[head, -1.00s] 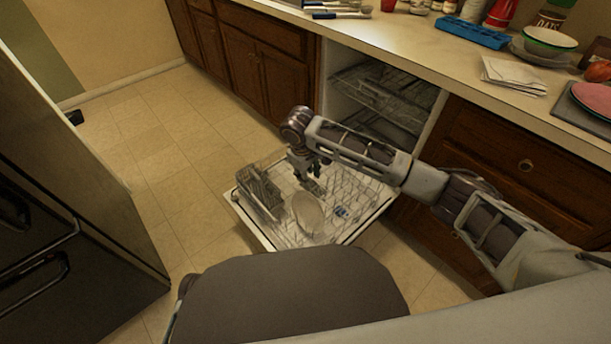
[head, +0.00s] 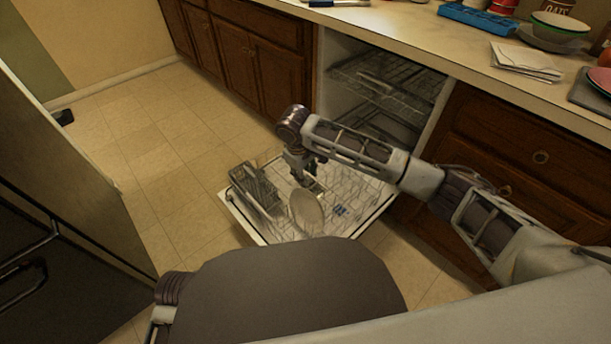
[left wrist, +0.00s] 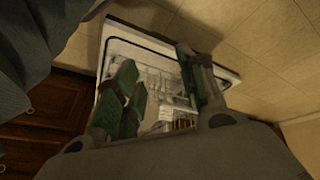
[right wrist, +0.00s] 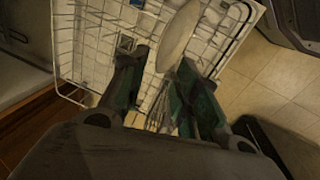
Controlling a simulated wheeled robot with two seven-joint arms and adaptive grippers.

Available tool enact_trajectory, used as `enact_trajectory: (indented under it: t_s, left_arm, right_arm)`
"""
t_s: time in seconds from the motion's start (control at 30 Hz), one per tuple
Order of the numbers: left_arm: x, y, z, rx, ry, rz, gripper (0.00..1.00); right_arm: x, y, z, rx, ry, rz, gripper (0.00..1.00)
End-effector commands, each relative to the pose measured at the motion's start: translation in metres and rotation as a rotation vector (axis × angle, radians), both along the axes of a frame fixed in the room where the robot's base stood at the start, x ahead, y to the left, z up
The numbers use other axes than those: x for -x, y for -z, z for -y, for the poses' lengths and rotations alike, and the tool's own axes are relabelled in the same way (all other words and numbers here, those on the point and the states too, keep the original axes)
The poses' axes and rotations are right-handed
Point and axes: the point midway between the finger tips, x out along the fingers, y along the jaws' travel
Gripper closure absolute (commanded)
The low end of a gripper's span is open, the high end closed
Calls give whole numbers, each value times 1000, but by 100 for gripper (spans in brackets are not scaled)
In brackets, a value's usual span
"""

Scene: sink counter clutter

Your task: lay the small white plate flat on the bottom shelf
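The small white plate (head: 306,212) stands tilted on edge in the pulled-out lower rack (head: 352,192) of the open dishwasher. My right gripper (head: 308,182) is just above and behind the plate. In the right wrist view the plate (right wrist: 180,35) lies beyond the parted fingers of the right gripper (right wrist: 162,62), which hold nothing. Whether a fingertip touches it, I cannot tell. My left gripper (left wrist: 157,62) shows only in its own wrist view, fingers apart and empty, with the dishwasher door and rack beyond it.
A cutlery basket (head: 260,188) fills the rack's left side. An upper wire rack (head: 388,88) is inside the dishwasher. The counter (head: 450,55) above holds a blue tray (head: 480,17), stacked bowls (head: 558,30) and white napkins (head: 525,62). A dark appliance (head: 60,220) stands left; floor between is clear.

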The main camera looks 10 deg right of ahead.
Motion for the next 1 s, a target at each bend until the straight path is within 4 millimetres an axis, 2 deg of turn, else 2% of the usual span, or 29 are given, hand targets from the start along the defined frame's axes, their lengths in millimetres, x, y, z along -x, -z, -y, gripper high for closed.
enact_trajectory:
  t_s: [0.37,1.0]
  left_arm:
    - [-2,16,4,20,-5,18,60]
    - [-6,75,18,113,-40,102,60]
  right_arm:
    - [-2,19,3,1,0,-1,69]
    - [-9,86,12,1,0,-1,69]
